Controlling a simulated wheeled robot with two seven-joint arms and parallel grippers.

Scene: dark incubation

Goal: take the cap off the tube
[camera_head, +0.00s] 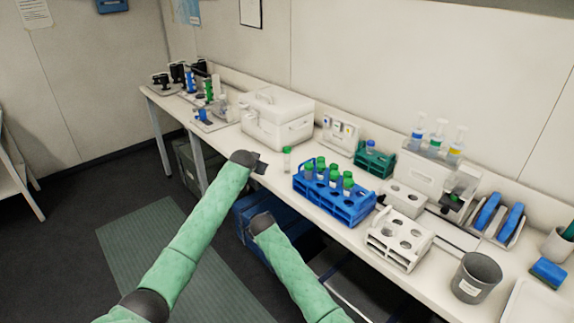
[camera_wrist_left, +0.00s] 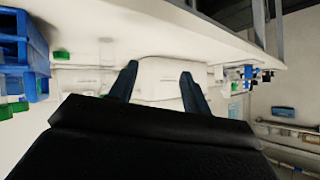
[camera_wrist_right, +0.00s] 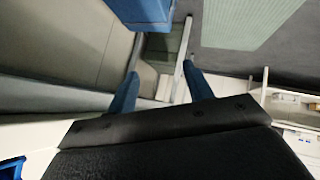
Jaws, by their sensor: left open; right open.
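A clear tube with a green cap (camera_head: 287,160) stands alone and upright on the bench, left of a blue rack (camera_head: 336,203) that holds several green-capped tubes (camera_head: 334,176). My left gripper (camera_head: 262,167) is at the bench's front edge, just left of the lone tube and apart from it. In the left wrist view its fingers (camera_wrist_left: 158,85) are open with nothing between them. My right gripper (camera_wrist_right: 162,90) is open and empty in the right wrist view, facing the floor and cabinets. In the head view, its fingers are hidden behind the wrist, below the bench edge.
A white box (camera_head: 276,118) stands behind the lone tube. A green rack (camera_head: 374,160), a white rack (camera_head: 400,239) and a grey bin (camera_head: 475,277) stand farther right. Bare bench lies around the lone tube. A blue container (camera_head: 256,232) is under the bench.

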